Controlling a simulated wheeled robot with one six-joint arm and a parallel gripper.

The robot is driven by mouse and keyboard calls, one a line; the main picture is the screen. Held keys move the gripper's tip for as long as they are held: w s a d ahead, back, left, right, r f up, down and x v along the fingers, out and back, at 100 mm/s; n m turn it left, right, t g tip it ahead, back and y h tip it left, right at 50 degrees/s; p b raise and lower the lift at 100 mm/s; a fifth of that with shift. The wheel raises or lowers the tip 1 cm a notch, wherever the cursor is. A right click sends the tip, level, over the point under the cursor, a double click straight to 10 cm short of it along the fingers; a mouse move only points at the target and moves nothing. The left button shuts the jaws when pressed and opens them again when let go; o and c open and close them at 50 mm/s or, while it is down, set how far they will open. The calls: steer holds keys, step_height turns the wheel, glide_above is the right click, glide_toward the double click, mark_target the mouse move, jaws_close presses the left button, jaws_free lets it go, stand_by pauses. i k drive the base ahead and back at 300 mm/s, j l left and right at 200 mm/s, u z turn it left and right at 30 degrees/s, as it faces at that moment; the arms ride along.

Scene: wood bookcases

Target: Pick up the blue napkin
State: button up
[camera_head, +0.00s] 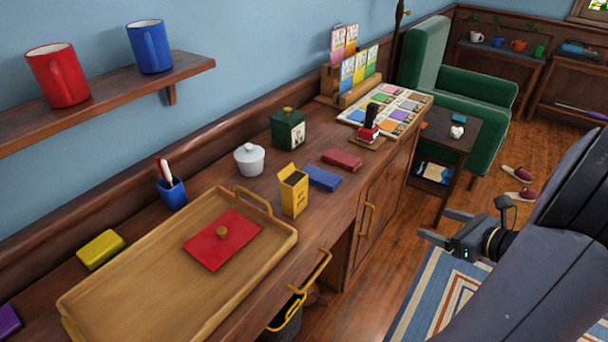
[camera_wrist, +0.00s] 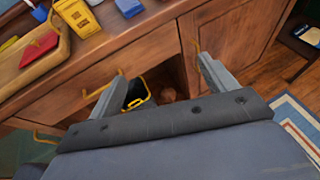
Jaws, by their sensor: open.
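The blue napkin (camera_head: 322,178) looks like a small folded blue block. It lies flat on the wooden sideboard, between a yellow box (camera_head: 293,190) and a folded red cloth (camera_head: 342,159). In the wrist view the blue napkin (camera_wrist: 129,7) shows at the top edge, partly cut off. My gripper (camera_head: 432,222) is open and empty, out in front of the sideboard, to the right of the napkin and apart from it. In the wrist view my gripper (camera_wrist: 161,66) has its fingers spread, with the sideboard front beyond them.
A wooden tray (camera_head: 130,258) with a red piece on it, a white lidded pot (camera_head: 249,159), a green canister (camera_head: 288,128) and a red-based stamp (camera_head: 368,130) share the sideboard top. Brass handles (camera_head: 318,270) stick out in front. A yellow-rimmed bin (camera_head: 287,318) stands below.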

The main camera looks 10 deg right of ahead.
mark_target(327, 180)
steer(key=i+l+u, duration=0.1)
steer(key=i+u, duration=0.15)
steer(key=u, duration=0.15)
steer(key=i+l+u, duration=0.2)
steer(key=u, duration=0.2)
